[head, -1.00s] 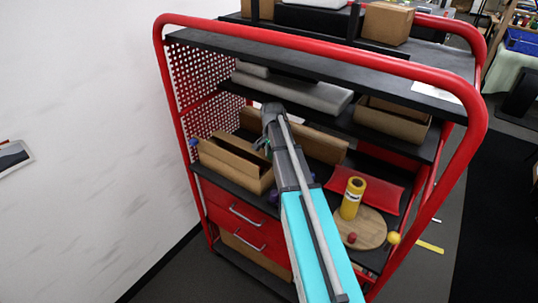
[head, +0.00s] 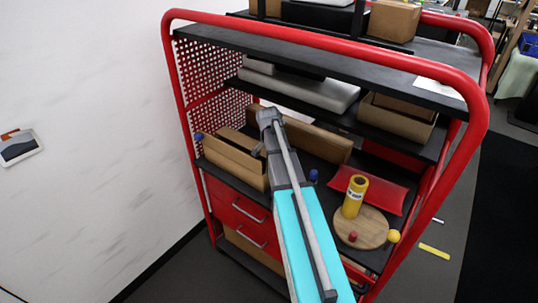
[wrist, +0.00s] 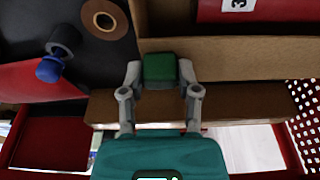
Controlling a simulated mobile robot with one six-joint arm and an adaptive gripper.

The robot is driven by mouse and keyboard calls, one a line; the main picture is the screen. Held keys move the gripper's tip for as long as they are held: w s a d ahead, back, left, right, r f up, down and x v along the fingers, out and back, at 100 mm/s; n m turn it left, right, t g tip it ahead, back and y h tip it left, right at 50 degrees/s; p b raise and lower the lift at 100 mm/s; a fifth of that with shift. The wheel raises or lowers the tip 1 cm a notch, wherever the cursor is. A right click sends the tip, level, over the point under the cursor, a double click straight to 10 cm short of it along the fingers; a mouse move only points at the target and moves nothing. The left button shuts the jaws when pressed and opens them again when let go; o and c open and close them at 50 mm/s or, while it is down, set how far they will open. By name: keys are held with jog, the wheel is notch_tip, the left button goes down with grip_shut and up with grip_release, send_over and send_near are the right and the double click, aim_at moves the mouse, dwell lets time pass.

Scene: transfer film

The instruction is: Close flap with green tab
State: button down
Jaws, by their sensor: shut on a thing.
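My gripper (wrist: 158,72) has its two fingers on either side of the green tab (wrist: 160,68) and is shut on it. The tab sits at the edge of a brown cardboard flap (wrist: 245,103), which runs across the wrist view below the box wall. The open cardboard box (head: 232,163) stands on the left of the cart's middle shelf in the head view. There my arm covers the box's right end, and the tab and fingertips are hidden or too small to tell.
A yellow cylinder (head: 354,196) stands on a round wooden board (head: 372,233) right of my arm. A red pillow-shaped pack (head: 376,188) lies behind it. A long cardboard piece (head: 318,140) lies at the back. The upper shelf (head: 330,70) hangs close above my arm.

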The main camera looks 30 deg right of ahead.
jog(key=shift+s, duration=0.15)
jog(key=shift+c, duration=1.7)
grip_release()
jog(key=shift+r, duration=0.2)
jog(key=c, duration=0.5)
jog(key=shift+w+d+r+m+p, duration=0.1)
jog(key=shift+w+r+m+p, duration=0.15)
jog(key=shift+r+m+p, duration=0.4)
jog(key=c, duration=0.4)
jog(key=r+m+y+p, duration=0.1)
jog(key=r+m+p, duration=0.3)
jog(key=d+r+m+p, duration=0.1)
jog(key=r+m+p, duration=0.3)
jog(key=m+p, duration=0.1)
jog(key=r+m+g+y+p, duration=0.1)
jog(key=r+m+p, duration=0.3)
jog(key=r+m, duration=0.1)
jog(key=shift+w+d+y+p, duration=0.2)
jog(key=shift+y+p, duration=0.1)
jog(key=shift+p, duration=0.1)
grip_shut()
jog(key=r+m+p, duration=0.1)
jog(key=m, duration=0.1)
jog(key=shift+r+m+p, duration=0.35)
